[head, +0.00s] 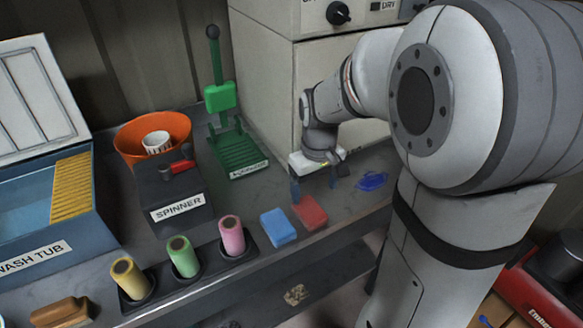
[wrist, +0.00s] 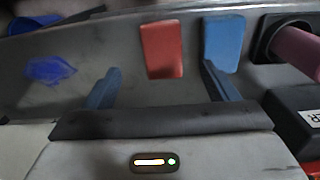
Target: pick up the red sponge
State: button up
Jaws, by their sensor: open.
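The red sponge (head: 310,212) lies flat on the grey bench near its front edge, just right of the blue sponge (head: 278,227). My gripper (head: 315,190) is above the bench, close to the red sponge and behind it. In the wrist view my gripper (wrist: 165,90) is open, with its two blue fingers apart and nothing between them. The red sponge (wrist: 162,50) shows there beyond the fingertips, in the gap between them. The blue sponge (wrist: 223,42) is beside it, beyond the right finger.
A blue splotch (head: 371,181) lies on the bench right of my gripper. Pink (head: 232,236), green (head: 183,257) and yellow (head: 130,279) rolls stand in a dark holder at left. The spinner box (head: 178,205), green press (head: 235,150) and white cabinet (head: 265,80) stand behind.

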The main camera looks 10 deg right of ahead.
aim_at(310, 209)
jog(key=shift+w+f, duration=0.3)
jog(key=shift+w, duration=0.1)
jog(key=shift+f, duration=0.35)
jog(key=f, duration=0.7)
jog(key=shift+a+f+p, duration=0.1)
jog(key=shift+a+p, duration=0.15)
jog(key=shift+p, duration=0.1)
jog(key=c, duration=1.1)
